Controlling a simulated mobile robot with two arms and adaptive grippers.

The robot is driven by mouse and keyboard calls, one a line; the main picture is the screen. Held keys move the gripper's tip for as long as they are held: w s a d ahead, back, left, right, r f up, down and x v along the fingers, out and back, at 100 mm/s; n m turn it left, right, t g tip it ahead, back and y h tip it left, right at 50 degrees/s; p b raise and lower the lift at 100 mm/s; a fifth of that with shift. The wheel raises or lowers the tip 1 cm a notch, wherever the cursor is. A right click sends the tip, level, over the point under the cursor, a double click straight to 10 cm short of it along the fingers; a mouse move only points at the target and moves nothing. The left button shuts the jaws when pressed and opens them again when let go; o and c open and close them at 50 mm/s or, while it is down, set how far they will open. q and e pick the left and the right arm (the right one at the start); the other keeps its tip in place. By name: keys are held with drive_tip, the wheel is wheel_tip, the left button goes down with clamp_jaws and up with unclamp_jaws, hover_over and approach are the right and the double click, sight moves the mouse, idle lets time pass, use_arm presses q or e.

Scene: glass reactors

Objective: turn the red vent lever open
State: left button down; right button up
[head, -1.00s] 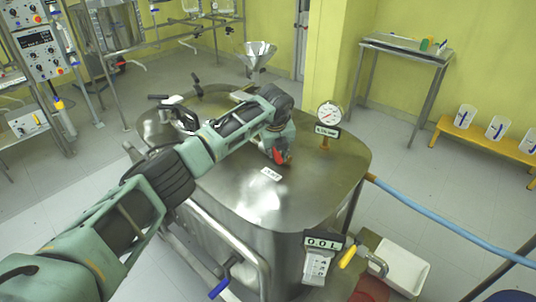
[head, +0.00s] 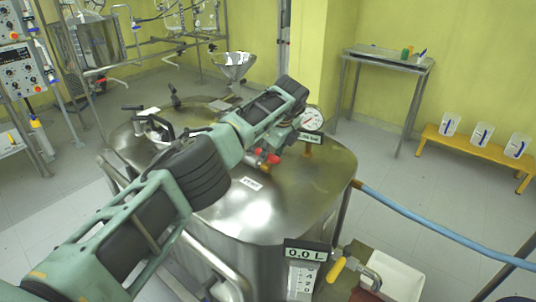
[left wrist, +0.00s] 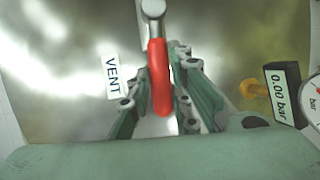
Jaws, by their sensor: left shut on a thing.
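The red vent lever (left wrist: 159,80) stands out from the shiny steel vessel lid (left wrist: 75,60), with the VENT label (left wrist: 113,76) just left of it in the left wrist view. My left gripper (left wrist: 157,92) has its green fingers on both sides of the lever and is shut on it. In the head view the lever's red parts (head: 272,159) show just under my left gripper (head: 276,150), whose fingers are partly hidden by its own wrist. The lever's far end meets a metal stem. My right gripper is in neither view.
A pressure gauge (head: 312,118) with a display reading 0.00 bar (left wrist: 273,93) stands close to the right of my gripper. A steel funnel (head: 234,66) and a handled hatch (head: 152,124) are on the lid. A blue hose (head: 430,228) runs off right.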

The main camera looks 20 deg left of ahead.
use_arm(q)
drive_tip(key=shift+d+r, duration=0.1)
drive_tip(key=c, duration=1.6)
unclamp_jaws()
drive_tip(key=v, duration=1.2)
